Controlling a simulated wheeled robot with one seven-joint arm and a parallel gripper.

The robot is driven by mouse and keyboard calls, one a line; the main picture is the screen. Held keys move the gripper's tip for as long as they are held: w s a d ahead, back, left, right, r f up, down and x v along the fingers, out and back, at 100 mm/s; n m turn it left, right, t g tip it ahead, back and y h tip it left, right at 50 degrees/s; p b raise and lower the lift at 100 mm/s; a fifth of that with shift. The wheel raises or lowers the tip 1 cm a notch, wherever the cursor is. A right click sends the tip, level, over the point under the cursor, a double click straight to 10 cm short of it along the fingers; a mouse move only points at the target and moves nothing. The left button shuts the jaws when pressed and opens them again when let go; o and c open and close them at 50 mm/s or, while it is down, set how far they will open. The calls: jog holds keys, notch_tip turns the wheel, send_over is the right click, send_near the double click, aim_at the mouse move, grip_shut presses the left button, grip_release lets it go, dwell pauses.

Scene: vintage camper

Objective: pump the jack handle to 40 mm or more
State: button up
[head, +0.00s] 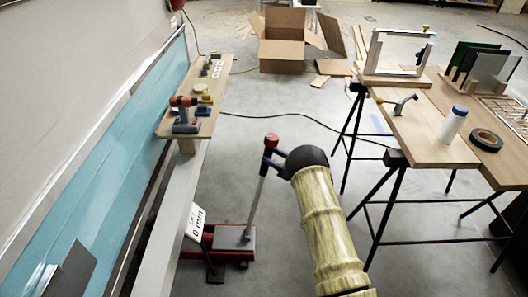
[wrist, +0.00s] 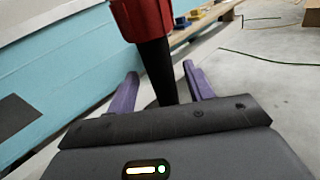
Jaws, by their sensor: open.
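The jack (head: 232,238) is red and grey and stands on the floor beside a pale beam. Its handle (head: 257,200) is a grey pole that rises steeply, leaning slightly right, to a red grip (head: 271,141). A white sign by the jack reads "LIFT 0 mm" (head: 195,222). My gripper (head: 273,158) is at the top of the handle, just below the red grip. In the wrist view my gripper (wrist: 160,70) is open, with purple fingers on either side of the handle's black neck (wrist: 157,65). The red grip (wrist: 147,18) is above them. No finger contact shows.
A blue panelled camper side (head: 150,95) runs along the left, with a plank (head: 222,75) bearing a drill (head: 185,115). A trestle workbench (head: 430,140) with tools stands at right. A cardboard box (head: 282,50) lies behind.

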jog(key=x, duration=0.5)
jog(key=shift+c, duration=0.2)
grip_shut()
